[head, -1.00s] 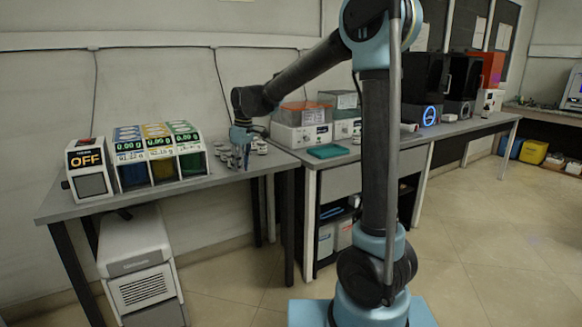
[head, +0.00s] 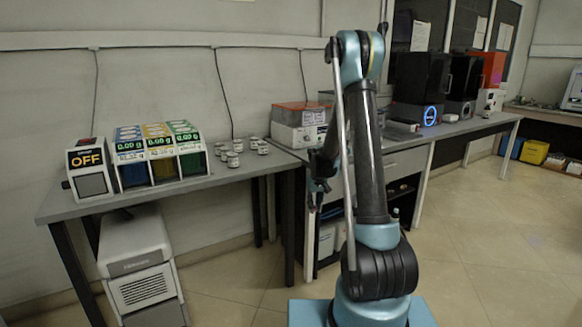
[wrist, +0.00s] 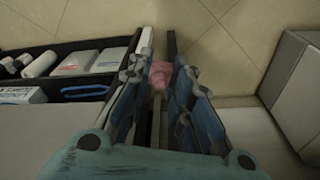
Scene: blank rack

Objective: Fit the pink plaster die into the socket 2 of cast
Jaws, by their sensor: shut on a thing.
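My gripper (wrist: 160,88) is shut on a pink piece, the pink plaster die (wrist: 160,75), which shows between the fingertips in the wrist view. In the head view my gripper (head: 317,192) hangs beside the near end of the right bench, clear of the left table; the die is too small to make out there. The cast and its socket 2 cannot be made out in either view.
Several small pale pots (head: 232,159) stand on the left table (head: 200,188), right of a dispenser with several coloured bays (head: 160,158). A box marked OFF (head: 90,170) is at left. Open shelves with bottles and boxes (wrist: 70,75) lie under the bench, close to my gripper.

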